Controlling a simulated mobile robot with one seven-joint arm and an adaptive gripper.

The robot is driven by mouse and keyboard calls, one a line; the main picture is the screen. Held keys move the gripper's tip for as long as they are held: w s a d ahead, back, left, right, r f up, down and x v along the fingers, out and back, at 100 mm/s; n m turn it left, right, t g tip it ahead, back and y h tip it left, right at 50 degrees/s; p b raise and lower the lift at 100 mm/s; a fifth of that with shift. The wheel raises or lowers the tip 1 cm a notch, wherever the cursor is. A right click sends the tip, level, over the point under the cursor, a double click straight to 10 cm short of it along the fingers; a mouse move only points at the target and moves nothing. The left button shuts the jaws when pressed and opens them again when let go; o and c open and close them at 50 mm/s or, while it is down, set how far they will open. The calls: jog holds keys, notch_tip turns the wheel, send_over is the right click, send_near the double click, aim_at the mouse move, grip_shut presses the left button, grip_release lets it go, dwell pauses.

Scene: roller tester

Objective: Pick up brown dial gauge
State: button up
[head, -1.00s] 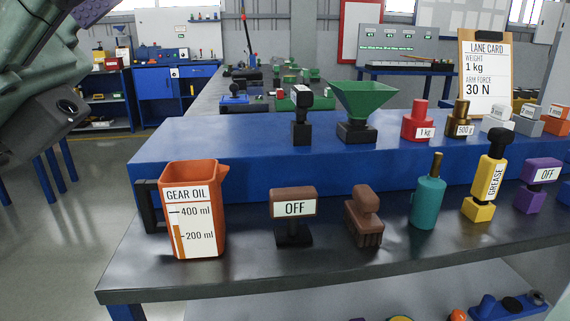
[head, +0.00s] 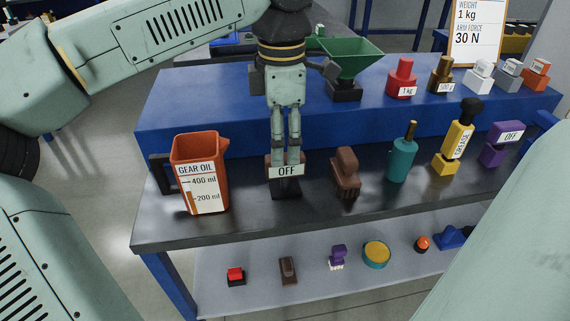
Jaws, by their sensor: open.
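The brown dial gauge (head: 271,161) is a brown block with a white OFF display on a black stand. It stands upright on the dark bench top, between the orange gear oil jug and a brown brush-like tool. My gripper (head: 286,160) points down right at the gauge, its two fingers open a little. The fingers hide the middle of the brown block, and the OFF label shows just below the fingertips. I cannot tell whether they touch the gauge.
The orange jug (head: 201,175) stands close on the left and the brown brush-like tool (head: 346,172) on the right. A teal bottle (head: 401,160) stands further right. A raised blue shelf (head: 220,107) runs behind, with a green funnel (head: 350,55). A lower shelf (head: 310,284) holds small items.

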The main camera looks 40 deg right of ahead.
aim_at(285, 156)
jog(key=shift+w+d+f+p, duration=0.1)
jog(key=shift+d+f+p, duration=0.05)
jog(key=shift+f, duration=1)
jog(key=shift+s+d+f+p, duration=0.1)
jog(key=shift+d+f+p, duration=0.1)
jog(key=shift+f, duration=0.9)
jog(key=shift+w+d+f+p, duration=0.1)
jog(key=shift+d+f, duration=0.05)
jog(key=shift+f, duration=1)
jog(key=shift+c, duration=0.5)
grip_shut()
